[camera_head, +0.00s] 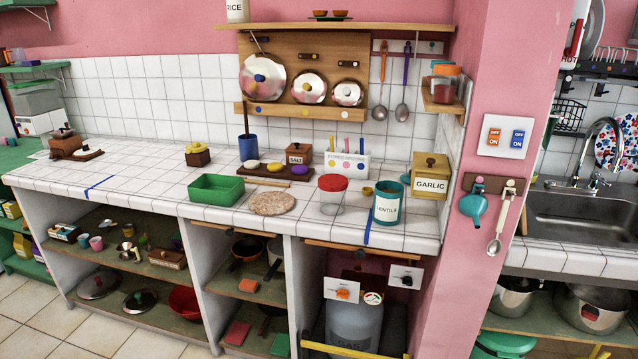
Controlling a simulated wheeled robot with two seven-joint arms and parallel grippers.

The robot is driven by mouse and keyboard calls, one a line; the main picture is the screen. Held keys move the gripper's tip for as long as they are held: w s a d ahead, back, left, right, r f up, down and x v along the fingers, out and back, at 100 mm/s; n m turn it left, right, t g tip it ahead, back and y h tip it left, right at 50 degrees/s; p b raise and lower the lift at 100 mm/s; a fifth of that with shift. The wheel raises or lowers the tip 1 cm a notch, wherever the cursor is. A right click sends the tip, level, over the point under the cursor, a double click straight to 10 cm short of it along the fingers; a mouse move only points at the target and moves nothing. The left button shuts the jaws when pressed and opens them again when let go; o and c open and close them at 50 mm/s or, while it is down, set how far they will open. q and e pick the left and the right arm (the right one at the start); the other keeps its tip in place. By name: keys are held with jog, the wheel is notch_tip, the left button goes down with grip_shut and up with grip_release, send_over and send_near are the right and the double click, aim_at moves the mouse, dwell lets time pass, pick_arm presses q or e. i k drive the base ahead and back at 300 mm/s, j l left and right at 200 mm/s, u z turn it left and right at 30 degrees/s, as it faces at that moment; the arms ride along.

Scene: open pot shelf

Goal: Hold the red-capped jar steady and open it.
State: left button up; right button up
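The red-capped jar (332,194) stands upright on the white tiled counter, right of the middle of the head view. Its red lid (332,182) sits on top, and its body looks clear. A round tan board (272,203) lies just left of it, and the teal lentils tin (387,203) stands to its right. Neither of my grippers shows in this view, and nothing is touching the jar.
A green tray (216,189) lies left on the counter (130,180). Behind the jar are a white holder (347,166) with upright coloured sticks and a salt box (299,154). A garlic box (430,176) stands right, near the pink pillar (478,110). The counter's left part is mostly clear.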

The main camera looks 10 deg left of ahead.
aim_at(331, 203)
jog(key=i+j, duration=0.75)
